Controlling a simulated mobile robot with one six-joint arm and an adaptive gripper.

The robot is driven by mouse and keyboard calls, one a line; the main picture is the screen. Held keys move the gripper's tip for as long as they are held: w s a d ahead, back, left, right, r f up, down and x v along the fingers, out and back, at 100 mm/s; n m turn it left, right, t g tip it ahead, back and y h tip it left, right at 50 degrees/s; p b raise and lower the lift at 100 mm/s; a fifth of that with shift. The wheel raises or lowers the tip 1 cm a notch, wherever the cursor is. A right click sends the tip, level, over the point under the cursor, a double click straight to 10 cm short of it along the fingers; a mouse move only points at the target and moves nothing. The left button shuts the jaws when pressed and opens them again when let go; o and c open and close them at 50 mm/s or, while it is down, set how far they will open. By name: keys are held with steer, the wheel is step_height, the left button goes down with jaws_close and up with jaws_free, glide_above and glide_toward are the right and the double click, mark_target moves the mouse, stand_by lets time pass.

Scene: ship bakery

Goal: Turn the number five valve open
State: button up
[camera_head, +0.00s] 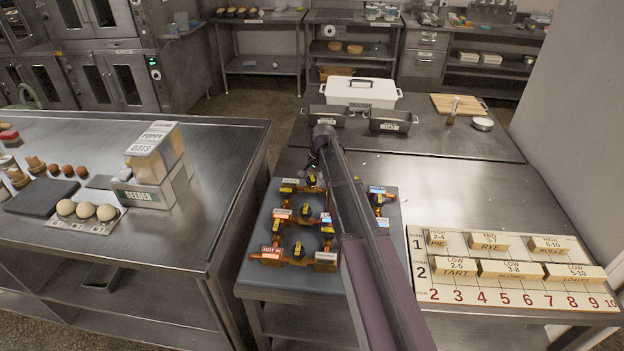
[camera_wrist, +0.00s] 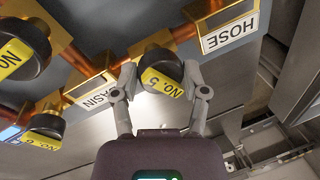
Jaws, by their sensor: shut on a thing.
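The number five valve (camera_wrist: 162,72) is a round black knob with a yellow label strip, set on a copper-coloured pipe in the wrist view. My gripper (camera_wrist: 160,82) is shut on it, one finger on each side of the knob. In the head view my gripper (camera_head: 318,165) is at the far side of the valve board (camera_head: 265,230), partly hidden by my arm. The knob's exact turn angle is hard to tell.
Other black knobs (camera_wrist: 22,50) and a number six knob (camera_wrist: 42,128) sit close by. HOSE (camera_wrist: 228,32) and BASIN (camera_wrist: 95,95) plates mark the pipes. A numbered board (camera_head: 515,270) with wooden blocks lies right; dark trays (camera_head: 390,120) stand behind.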

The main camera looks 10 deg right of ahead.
steer(key=n+g, duration=0.1)
steer(key=n, duration=0.5)
steer(key=shift+y, duration=0.3)
steer(key=n+g, duration=0.1)
steer(key=n, duration=0.3)
steer(key=shift+n+g, duration=0.4)
steer(key=shift+n, duration=1.2)
steer(key=o, duration=1.1)
steer(key=shift+o, duration=0.2)
steer(key=shift+w, duration=0.1)
steer(key=shift+d+m, duration=0.1)
steer(key=shift+m, duration=0.2)
